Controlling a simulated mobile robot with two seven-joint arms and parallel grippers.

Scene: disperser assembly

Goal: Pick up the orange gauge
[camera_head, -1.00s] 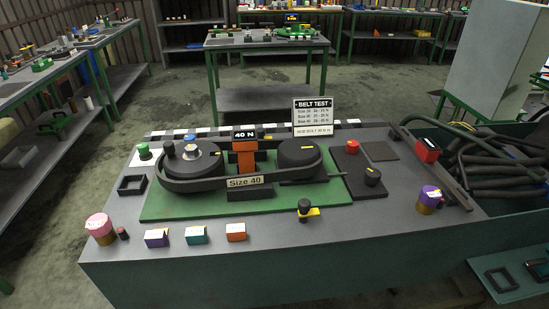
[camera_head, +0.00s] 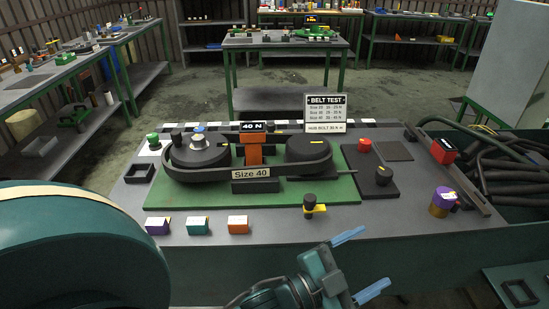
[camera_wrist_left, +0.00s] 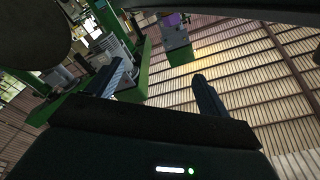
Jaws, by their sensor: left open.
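The orange gauge (camera_head: 254,151) stands upright on the green base plate (camera_head: 320,193) in the middle of the workbench, between two dark pulleys. A black display reading "40 N" (camera_head: 253,127) sits at its top. A dark belt with a "Size 40" label (camera_head: 251,174) runs in front of its lower part. My left gripper (camera_head: 361,263) is open and empty at the front edge of the bench, in front of the gauge, to its right and well apart from it. Its spread fingers also show in the left wrist view (camera_wrist_left: 158,84); I cannot make out the gauge there. My right gripper is not in view.
Purple, teal and orange blocks (camera_head: 197,225) line the bench's front left. A black knob on a yellow base (camera_head: 310,206) stands near the front edge. A purple-topped cylinder (camera_head: 443,202) is at the right. A "BELT TEST" sign (camera_head: 325,112) stands behind. My arm covers the lower left.

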